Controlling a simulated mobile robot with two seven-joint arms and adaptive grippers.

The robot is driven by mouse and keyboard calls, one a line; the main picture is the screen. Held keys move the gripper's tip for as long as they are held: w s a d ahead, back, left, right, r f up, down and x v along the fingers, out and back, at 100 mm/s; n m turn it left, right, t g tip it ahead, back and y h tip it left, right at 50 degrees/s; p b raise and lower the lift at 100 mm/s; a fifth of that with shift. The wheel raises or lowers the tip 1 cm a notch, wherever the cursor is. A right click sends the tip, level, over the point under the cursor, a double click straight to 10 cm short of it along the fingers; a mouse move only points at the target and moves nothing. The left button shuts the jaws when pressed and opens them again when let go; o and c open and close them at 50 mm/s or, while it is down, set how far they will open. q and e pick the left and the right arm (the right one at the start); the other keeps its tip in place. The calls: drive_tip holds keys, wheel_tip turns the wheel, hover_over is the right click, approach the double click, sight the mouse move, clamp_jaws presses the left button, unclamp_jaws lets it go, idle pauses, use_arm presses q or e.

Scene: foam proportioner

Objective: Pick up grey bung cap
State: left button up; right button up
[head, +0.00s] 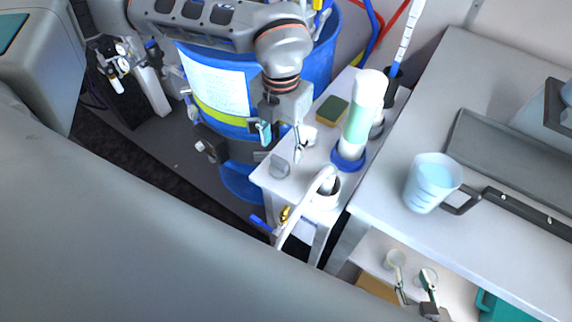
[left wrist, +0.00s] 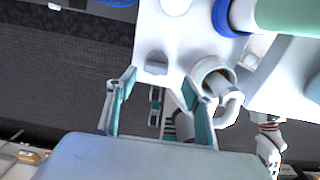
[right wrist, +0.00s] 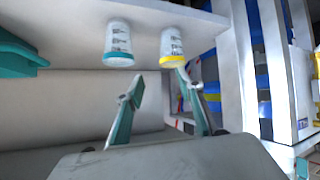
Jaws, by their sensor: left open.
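The grey bung cap (head: 280,166) sits near the left edge of a small white table (head: 262,177). In the left wrist view, the cap (left wrist: 156,63) lies just beyond and between the fingertips. My left gripper (head: 281,142) is open and empty above the table, close to the cap. Its two fingers stand wide apart in the left wrist view (left wrist: 159,84).
A tall green-filled cylinder with a blue base (head: 348,160), a white cup with a hose (head: 326,190) and a sponge (head: 332,110) crowd the small table. A blue drum (head: 322,60) stands behind. A jug (head: 432,182) stands on the right bench. Two small cups (right wrist: 118,42) (right wrist: 172,46) are near my right gripper.

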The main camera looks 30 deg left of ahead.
sight(280, 158)
use_arm(q)
drive_tip(key=f, duration=0.4)
drive_tip(key=f+p, duration=0.1)
drive_tip(key=f, duration=0.2)
drive_tip(key=shift+w+a, duration=0.15)
drive_tip(key=shift+a, duration=0.25)
drive_tip(key=shift+r, duration=0.1)
drive_tip(key=c, duration=1.2)
